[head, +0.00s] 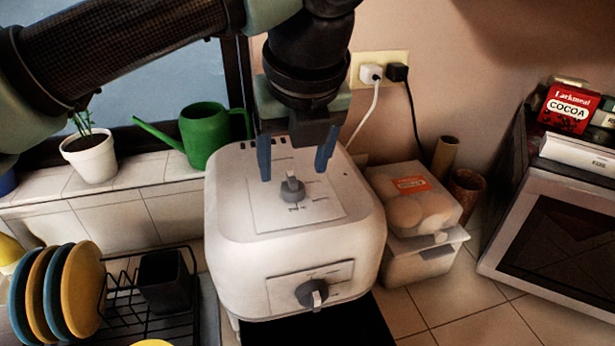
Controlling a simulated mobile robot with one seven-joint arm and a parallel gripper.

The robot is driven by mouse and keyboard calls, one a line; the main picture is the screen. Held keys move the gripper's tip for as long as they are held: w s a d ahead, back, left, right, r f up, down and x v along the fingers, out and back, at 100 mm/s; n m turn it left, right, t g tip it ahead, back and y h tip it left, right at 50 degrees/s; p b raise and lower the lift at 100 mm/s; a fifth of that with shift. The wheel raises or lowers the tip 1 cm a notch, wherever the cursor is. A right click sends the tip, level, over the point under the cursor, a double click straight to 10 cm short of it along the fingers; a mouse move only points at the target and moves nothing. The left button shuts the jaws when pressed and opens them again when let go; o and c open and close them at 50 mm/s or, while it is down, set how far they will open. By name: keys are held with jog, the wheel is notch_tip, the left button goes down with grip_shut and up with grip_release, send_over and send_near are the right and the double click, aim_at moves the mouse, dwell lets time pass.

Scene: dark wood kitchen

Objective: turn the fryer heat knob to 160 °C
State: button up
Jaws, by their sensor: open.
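The white fryer (245,225) stands on the counter in the middle of the head view. A grey knob (292,188) sits on its top panel, with small markings around it that are too small to read. A second, darker knob (312,292) with a light pointer is on the front panel; its markings are also unreadable. I cannot tell from the labels which one sets the heat. My gripper (294,164) is open and points down over the top knob. Its two blue fingers are apart, one to each side of that knob. I see no contact with it.
A green watering can (203,135) and a potted plant (91,158) stand on the ledge at left. A dish rack (125,290) with plates is front left. Stacked containers (420,262), one with eggs, stand close right of the fryer. A microwave (560,230) is far right.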

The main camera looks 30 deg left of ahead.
aim_at(292, 179)
jog(key=shift+b+x, duration=0.35)
jog(key=shift+x, duration=1.55)
grip_shut()
